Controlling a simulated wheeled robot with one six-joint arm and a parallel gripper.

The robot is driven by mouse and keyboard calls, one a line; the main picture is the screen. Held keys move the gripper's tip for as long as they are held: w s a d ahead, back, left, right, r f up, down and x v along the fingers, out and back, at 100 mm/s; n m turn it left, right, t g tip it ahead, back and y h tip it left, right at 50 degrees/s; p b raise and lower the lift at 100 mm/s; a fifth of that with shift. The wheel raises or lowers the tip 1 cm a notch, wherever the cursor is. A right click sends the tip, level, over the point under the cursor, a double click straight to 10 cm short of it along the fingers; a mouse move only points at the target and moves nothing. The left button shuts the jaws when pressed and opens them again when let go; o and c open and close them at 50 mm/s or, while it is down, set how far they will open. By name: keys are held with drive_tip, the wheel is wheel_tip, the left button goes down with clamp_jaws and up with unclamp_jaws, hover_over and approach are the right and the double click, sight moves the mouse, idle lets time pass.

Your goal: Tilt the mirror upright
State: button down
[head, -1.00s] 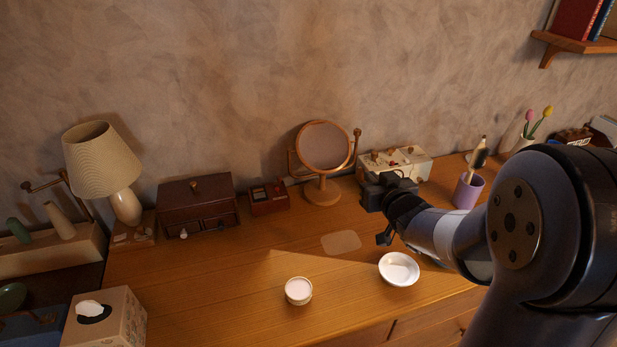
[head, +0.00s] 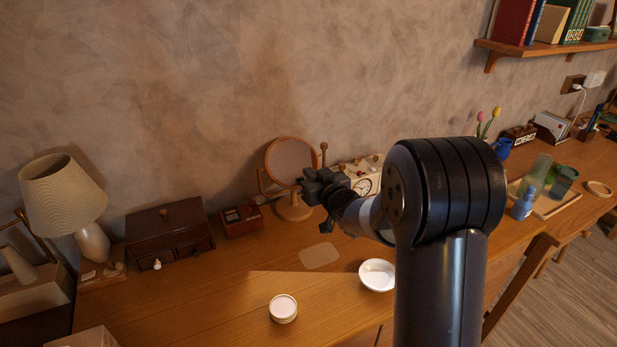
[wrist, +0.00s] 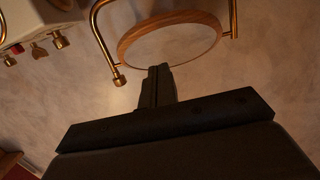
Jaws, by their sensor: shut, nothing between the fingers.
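The mirror (head: 289,157) is a round glass in a wooden ring on a metal fork and round wooden base (head: 294,208). It stands on the desk near the wall in the head view. Its lower right part is hidden behind my gripper (head: 308,188). In the wrist view the mirror (wrist: 172,45) fills the top middle, with its wooden rim and brass fork arms showing. My gripper (wrist: 158,72) is shut and empty, its tips just by the rim in that picture. I cannot tell whether they touch it.
A white clock box (head: 362,178) stands right of the mirror, and a small red box (head: 241,220) to its left. A dark chest (head: 168,232) and a lamp (head: 62,195) are further left. A white bowl (head: 377,274) and a round jar (head: 283,308) sit in front.

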sight(303, 175)
drive_tip(key=shift+w+a+f, duration=0.15)
drive_tip(key=shift+w+f, duration=0.25)
drive_tip(key=shift+f, duration=0.15)
drive_tip(key=shift+w+a+f, duration=0.15)
drive_tip(key=shift+w+f, duration=0.2)
drive_tip(key=shift+f, duration=0.15)
drive_tip(key=shift+f+b, duration=0.2)
drive_tip(key=shift+b, duration=0.25)
drive_tip(key=shift+t+b, duration=0.3)
drive_tip(key=shift+b, duration=0.35)
drive_tip(key=shift+f+b, duration=0.3)
drive_tip(key=shift+b, duration=0.6)
drive_tip(key=f+t+b, duration=0.1)
drive_tip(key=b, duration=0.3)
drive_tip(key=t+y+b, duration=0.1)
drive_tip(key=b, duration=0.3)
drive_tip(key=shift+w+a+f+b, duration=0.15)
drive_tip(key=shift+w+f+b, duration=0.2)
drive_tip(key=shift+f+b, duration=0.05)
drive_tip(key=shift+w+a+f+b, duration=0.15)
drive_tip(key=shift+w+f+b, duration=0.25)
drive_tip(key=shift+b, duration=0.85)
drive_tip(key=shift+r, duration=0.1)
